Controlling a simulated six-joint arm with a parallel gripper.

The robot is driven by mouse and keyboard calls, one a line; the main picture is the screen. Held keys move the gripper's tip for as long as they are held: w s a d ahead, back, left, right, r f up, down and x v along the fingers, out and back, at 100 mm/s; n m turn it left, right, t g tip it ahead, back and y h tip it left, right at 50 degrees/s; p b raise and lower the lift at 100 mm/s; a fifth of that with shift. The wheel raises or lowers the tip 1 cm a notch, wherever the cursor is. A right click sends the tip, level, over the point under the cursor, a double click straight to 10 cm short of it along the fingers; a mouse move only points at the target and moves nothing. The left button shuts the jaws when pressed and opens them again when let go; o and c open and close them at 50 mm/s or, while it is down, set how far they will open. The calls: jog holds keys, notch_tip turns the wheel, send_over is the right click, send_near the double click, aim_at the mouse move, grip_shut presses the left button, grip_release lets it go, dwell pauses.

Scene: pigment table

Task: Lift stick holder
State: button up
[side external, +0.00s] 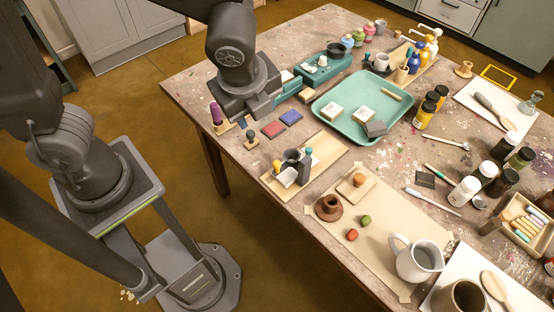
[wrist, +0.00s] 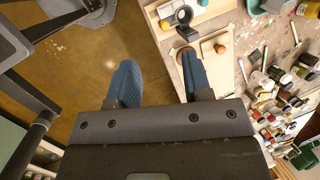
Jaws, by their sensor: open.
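A small brown holder (side external: 329,207) with a wide round foot and a short upright socket stands on the beige sheet; it best fits the name stick holder. It appears empty. In the wrist view, part of it shows beside the tip of the right finger. My gripper (wrist: 158,72) is open with its two blue fingers wide apart and nothing between them. The left finger is over the floor and the right one over the table edge. In the side view my gripper's fingers are hidden behind the wrist, above the table's left part.
A wooden block with an orange knob (side external: 357,182), red and green lumps and a white pitcher (side external: 416,260) stand near the holder. A wooden board (side external: 305,160) with small tools lies behind it. A teal tray (side external: 362,106) is farther back. Bottles and brushes crowd the right side.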

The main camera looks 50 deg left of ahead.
aim_at(277, 163)
jog(key=d+f+m+y, duration=0.1)
jog(key=d+f+m, duration=0.4)
jog(key=m, duration=0.2)
jog(key=x, duration=1.3)
jog(key=shift+w+f, duration=0.35)
jog(key=shift+w, duration=0.05)
grip_shut()
